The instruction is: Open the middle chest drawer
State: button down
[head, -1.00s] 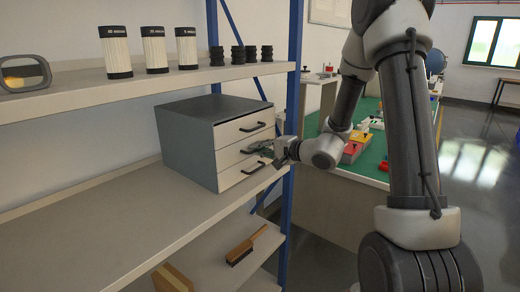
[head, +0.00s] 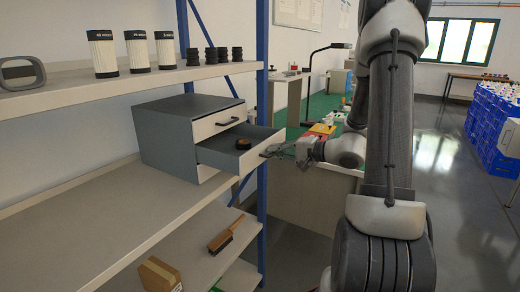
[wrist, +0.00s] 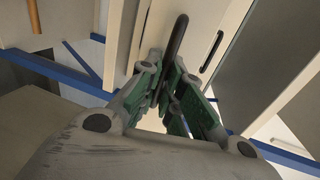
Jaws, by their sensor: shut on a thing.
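The grey chest (head: 165,140) stands on the middle shelf in the head view. Its middle drawer (head: 258,151) is pulled well out, and a small dark round object (head: 243,143) lies inside it. The top drawer (head: 217,122) is closed. The bottom drawer is mostly hidden beneath the middle one. My gripper (head: 279,150) is at the front of the middle drawer, shut on its black handle. In the wrist view the dark handle (wrist: 178,38) runs between the green-padded fingers of my gripper (wrist: 172,88).
The shelf unit has a blue upright (head: 262,95) close beside the drawer. Filter cartridges (head: 137,52) and several black parts stand on the upper shelf. A brush (head: 226,233) and a cardboard box (head: 158,275) are on the lower shelf. A green-topped bench (head: 297,130) stands behind my gripper.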

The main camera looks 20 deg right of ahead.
jog(key=shift+f+v, duration=0.2)
jog(key=shift+v, duration=0.8)
jog(key=shift+f+v, duration=0.2)
jog(key=shift+v, duration=0.75)
jog(key=shift+s, duration=0.1)
jog(key=c, duration=1.8)
grip_release()
jog(key=shift+c, duration=0.2)
jog(key=shift+d, duration=0.1)
jog(key=v, duration=1.2)
